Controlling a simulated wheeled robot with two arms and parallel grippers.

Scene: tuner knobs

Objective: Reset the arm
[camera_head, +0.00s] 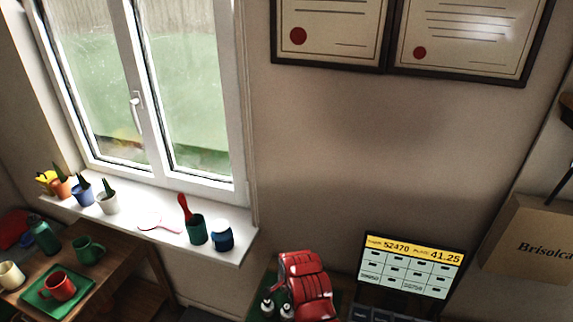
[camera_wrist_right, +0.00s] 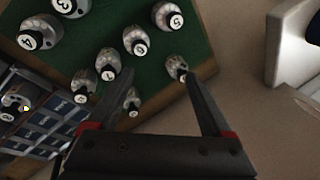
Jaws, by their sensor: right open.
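In the right wrist view, my right gripper (camera_wrist_right: 160,78) is open, its dark fingers spread over a green panel (camera_wrist_right: 190,40). A knob marked 5 (camera_wrist_right: 168,16) and one marked 0 (camera_wrist_right: 137,42) are beyond the fingertips. One knob (camera_wrist_right: 177,68) is close to the right fingertip; I cannot tell if they touch. Knobs marked 2 (camera_wrist_right: 107,66) and 3 (camera_wrist_right: 83,86) are by the left finger. Nothing visible is held. In the head view, a red body at the bottom hides part of the panel. My left gripper is not in view.
A lit screen (camera_head: 410,266) stands right of the panel in the head view. A cardboard box (camera_head: 530,243) is at the far right. The window sill (camera_head: 150,238) holds pots and cups. A wooden table (camera_head: 125,265) at the lower left bears mugs.

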